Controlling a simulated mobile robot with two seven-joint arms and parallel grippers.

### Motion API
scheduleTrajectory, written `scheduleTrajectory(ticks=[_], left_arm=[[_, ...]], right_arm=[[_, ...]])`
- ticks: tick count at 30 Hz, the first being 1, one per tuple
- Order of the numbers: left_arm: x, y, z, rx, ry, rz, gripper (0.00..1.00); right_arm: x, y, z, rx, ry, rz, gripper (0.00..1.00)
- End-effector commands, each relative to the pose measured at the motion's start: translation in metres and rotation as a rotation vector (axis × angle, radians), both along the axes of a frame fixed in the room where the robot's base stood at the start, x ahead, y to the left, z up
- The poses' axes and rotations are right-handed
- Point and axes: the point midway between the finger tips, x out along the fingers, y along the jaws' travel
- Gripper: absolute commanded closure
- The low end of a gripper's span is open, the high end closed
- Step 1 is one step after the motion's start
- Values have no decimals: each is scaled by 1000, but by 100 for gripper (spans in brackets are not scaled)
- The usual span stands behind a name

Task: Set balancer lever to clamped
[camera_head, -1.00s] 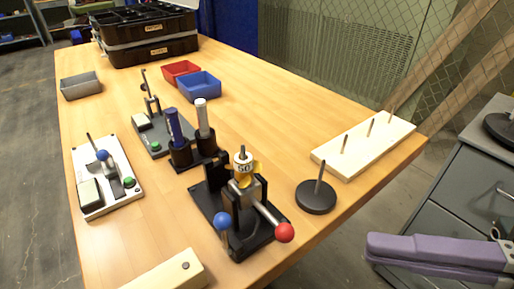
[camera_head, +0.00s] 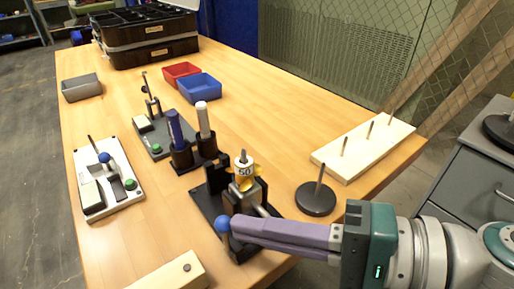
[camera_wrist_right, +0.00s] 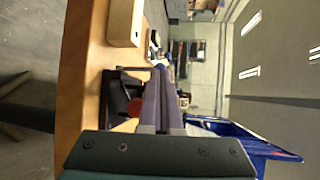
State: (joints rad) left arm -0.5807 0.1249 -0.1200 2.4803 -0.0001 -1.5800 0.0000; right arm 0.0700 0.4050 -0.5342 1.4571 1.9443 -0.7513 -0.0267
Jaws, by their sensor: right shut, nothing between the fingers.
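The balancer (camera_head: 247,187) is a black fixture with a metal block and a white-and-yellow piece marked 50 on top. It stands near the front of the table. A lever with a blue ball knob (camera_head: 223,224) rises at its front left. Its red knob (camera_wrist_right: 135,107) is hidden behind my gripper in the head view but shows beside my fingers in the right wrist view. My right gripper (camera_head: 236,228) has its long purple fingers shut and empty, pointing left. Their tips are at the blue knob; I cannot tell whether they touch. My left gripper is not in view.
A white board (camera_head: 107,185) with a blue-knobbed lever lies to the left. Two dark holders (camera_head: 193,155) stand behind the balancer. A black disc with a peg (camera_head: 316,199) and a wooden peg board (camera_head: 363,150) are right. A wooden block (camera_head: 165,274) lies at the front.

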Motion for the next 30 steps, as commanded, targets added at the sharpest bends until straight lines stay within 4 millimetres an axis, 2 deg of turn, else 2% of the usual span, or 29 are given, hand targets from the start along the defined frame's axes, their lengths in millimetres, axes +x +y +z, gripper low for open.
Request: scheduleTrajectory(ticks=[5, 11, 15, 30], left_arm=[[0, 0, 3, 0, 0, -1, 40], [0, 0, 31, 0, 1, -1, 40], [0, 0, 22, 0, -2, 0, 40], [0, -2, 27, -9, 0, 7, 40]], right_arm=[[0, 0, 2, -3, 6, 1, 100], [8, 5, 12, -63, 87, 1, 100], [14, 11, 5, -74, 103, 1, 100], [14, 13, 12, -74, 103, 1, 100]])
